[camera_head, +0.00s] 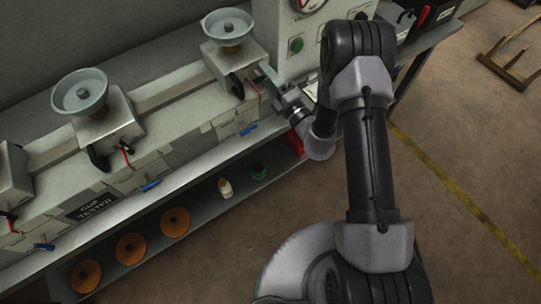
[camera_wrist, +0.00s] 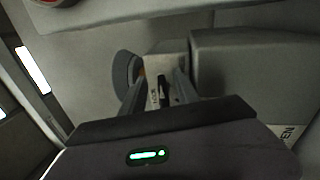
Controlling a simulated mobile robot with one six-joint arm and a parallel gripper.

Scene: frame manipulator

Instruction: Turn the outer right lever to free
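The right-hand box (camera_head: 226,60) carries a grey dish (camera_head: 229,27). On its front are a black lever (camera_head: 236,87) and a thin red lever (camera_head: 252,86). A blue lever (camera_head: 249,130) sits lower on the front. My gripper (camera_head: 270,78) is at the right side of this box. In the wrist view, my gripper's fingers (camera_wrist: 159,78) are spread, with a small black part (camera_wrist: 162,87) and a white label between them. Whether they touch it I cannot tell.
A taller panel with a green button (camera_head: 296,45) and a gauge stands right of the box, close to my arm. A lower shelf holds orange discs (camera_head: 131,249), a white bottle (camera_head: 225,188) and a green-topped item (camera_head: 258,170). Open floor (camera_head: 470,150) lies to the right.

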